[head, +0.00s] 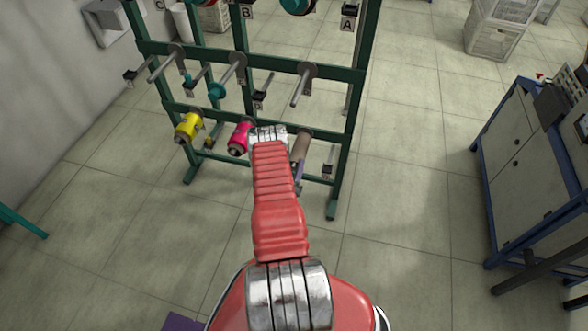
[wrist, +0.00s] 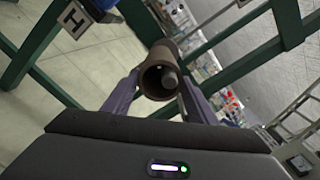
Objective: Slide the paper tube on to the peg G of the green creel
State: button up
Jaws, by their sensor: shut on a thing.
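The brown paper tube (head: 301,146) is at the lower right of the green creel (head: 357,76) in the head view. In the wrist view the tube (wrist: 159,72) sits between the two fingers of my gripper (wrist: 158,95), shut on it. Its open near mouth faces the wrist camera. A grey round peg end shows inside that mouth, so the tube appears to be around a peg. No G plate is readable; an H plate (wrist: 73,18) is at the upper left of the wrist view. My arm hides part of the lower row in the head view.
A yellow bobbin (head: 188,127) and a pink bobbin (head: 238,139) sit on lower pegs to the left. A bare peg (head: 301,86) projects above the tube. A blue-framed cabinet (head: 515,160) stands at the right; the floor between it and the creel is clear.

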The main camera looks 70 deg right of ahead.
jog(key=o, duration=1.3)
jog(key=shift+c, duration=0.2)
jog(key=shift+a, duration=0.15)
jog(key=s+a, duration=0.2)
jog(key=a, duration=1.1)
jog(key=shift+a, duration=0.2)
jog(key=shift+s, duration=0.1)
